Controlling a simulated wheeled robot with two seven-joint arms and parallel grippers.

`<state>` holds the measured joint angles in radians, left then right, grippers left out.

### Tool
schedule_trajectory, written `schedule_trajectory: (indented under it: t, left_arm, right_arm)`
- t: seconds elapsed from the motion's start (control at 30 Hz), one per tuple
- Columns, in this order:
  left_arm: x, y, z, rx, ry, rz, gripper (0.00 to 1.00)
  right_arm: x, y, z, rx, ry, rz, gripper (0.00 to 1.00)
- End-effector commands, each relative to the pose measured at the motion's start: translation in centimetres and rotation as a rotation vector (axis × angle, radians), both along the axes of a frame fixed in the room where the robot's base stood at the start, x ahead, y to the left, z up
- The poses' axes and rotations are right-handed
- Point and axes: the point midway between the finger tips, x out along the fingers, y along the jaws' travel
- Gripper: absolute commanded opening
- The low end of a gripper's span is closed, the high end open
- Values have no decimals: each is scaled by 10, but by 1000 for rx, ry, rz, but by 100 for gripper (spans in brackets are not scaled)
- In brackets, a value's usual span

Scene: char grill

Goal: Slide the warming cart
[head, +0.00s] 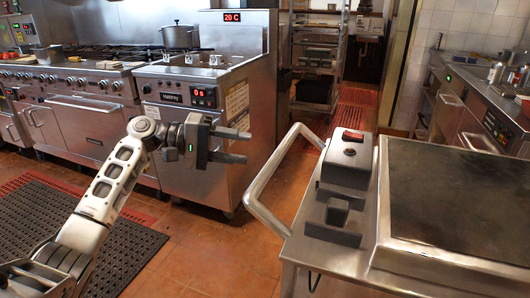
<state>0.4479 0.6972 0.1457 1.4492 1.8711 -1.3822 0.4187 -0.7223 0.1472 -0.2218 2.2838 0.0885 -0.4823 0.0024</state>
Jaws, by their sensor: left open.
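The warming cart (365,240) stands at the right in the head view, a steel cart with a raised dark top panel (460,190). Its tubular handle (262,185) sticks out toward the left. A dark control box with a red switch (346,160) sits on the cart near the handle. My left gripper (245,146) is open and empty. It is in the air to the left of the handle, apart from it in the picture, with its two fingers pointing right. My right gripper is not in view.
A steel fryer unit (195,140) with a red display stands behind my left gripper. A stove (75,85) is at the far left and a pot (180,36) sits behind. A wire rack (316,60) stands at the back. Tiled floor (215,245) is clear left of the cart, beside a black mat (60,215).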

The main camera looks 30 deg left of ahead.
Motion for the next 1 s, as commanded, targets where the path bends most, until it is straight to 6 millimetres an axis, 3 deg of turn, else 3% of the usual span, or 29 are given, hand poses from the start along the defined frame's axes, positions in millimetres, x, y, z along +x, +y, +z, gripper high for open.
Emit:
schedule_trajectory:
  t: [0.1, 0.33, 1.0]
  left_arm:
    - [-12, 22, 4, 2, 1, 2, 43]
    - [-24, 44, 9, 0, 0, 1, 43]
    - [-26, 45, 7, 5, 2, -1, 43]
  right_arm:
    - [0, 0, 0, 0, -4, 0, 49]
    - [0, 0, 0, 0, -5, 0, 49]
    - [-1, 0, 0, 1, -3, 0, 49]
